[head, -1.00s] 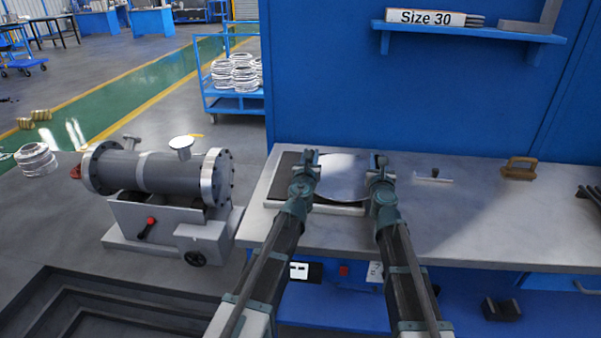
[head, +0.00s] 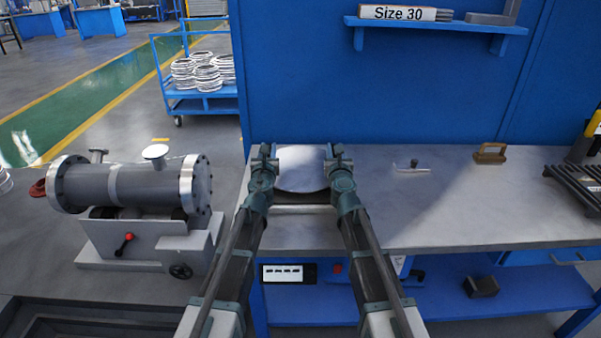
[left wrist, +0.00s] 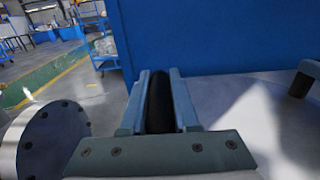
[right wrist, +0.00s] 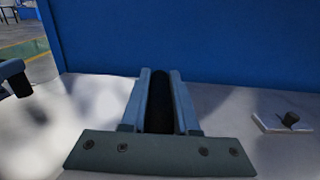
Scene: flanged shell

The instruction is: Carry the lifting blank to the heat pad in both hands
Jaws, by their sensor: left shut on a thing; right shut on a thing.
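The blank (head: 302,168) is a round, shiny grey disc, held roughly level between my two grippers at the left end of the bench. The heat pad shows only partly: its pale front edge (head: 300,209) and a dark strip below the disc; the rest is hidden. The disc is over the pad; I cannot tell whether they touch. My left gripper (head: 264,156) is shut at the disc's left side, with a dark thing between its fingers in the left wrist view (left wrist: 160,100). My right gripper (head: 338,158) is shut at the right side, likewise in the right wrist view (right wrist: 160,100).
A flanged shell (head: 130,187) stands on a stand left of the bench.

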